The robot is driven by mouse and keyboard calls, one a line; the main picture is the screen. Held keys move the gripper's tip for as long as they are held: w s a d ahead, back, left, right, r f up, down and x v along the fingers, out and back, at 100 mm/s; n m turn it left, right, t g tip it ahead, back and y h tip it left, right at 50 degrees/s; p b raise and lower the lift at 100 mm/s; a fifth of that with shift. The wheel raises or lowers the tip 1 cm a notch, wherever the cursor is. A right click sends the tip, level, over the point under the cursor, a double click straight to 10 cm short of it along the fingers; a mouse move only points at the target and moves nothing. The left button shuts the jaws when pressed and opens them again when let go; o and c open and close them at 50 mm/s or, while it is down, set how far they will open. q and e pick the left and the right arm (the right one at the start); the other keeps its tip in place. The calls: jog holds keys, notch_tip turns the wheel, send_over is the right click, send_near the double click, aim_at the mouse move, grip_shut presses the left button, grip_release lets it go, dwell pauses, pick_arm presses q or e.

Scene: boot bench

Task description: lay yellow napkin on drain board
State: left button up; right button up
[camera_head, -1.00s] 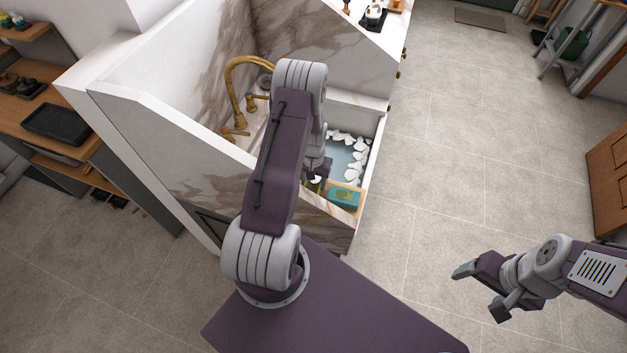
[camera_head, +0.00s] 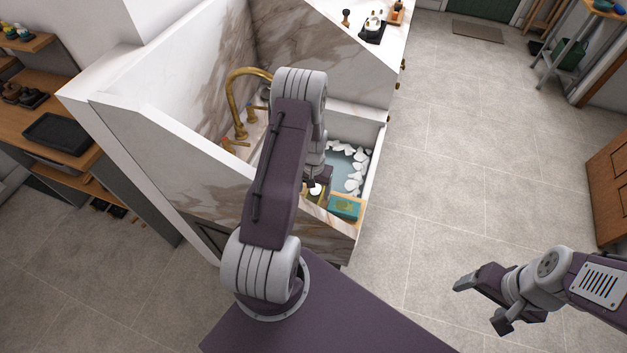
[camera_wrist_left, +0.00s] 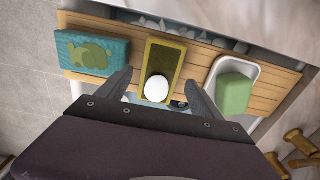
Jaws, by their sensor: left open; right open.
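The wooden drain board (camera_wrist_left: 202,61) lies across the sink's near end; its edge also shows in the head view (camera_head: 318,213). On it is a yellow, open-topped rectangular piece (camera_wrist_left: 166,54) holding a white egg-shaped thing (camera_wrist_left: 157,88). I cannot make out a separate yellow napkin. My left gripper (camera_wrist_left: 158,78) is open and empty above the board, its fingers on either side of the yellow piece; I cannot tell if they touch it. In the head view my arm mostly hides it. My right gripper (camera_head: 482,302) is open and empty over the floor.
A teal block with a green pattern (camera_wrist_left: 92,53) lies at the board's left end. A white dish (camera_wrist_left: 253,70) with a green block (camera_wrist_left: 235,93) is at its right. White pieces line the sink (camera_head: 351,157). A brass faucet (camera_head: 236,98) stands left.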

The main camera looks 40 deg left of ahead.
aim_at(313, 195)
pick_arm(q)
notch_tip(313, 195, up, 10)
jog(key=b, duration=0.1)
jog(key=shift+r, duration=0.15)
dwell(0.4)
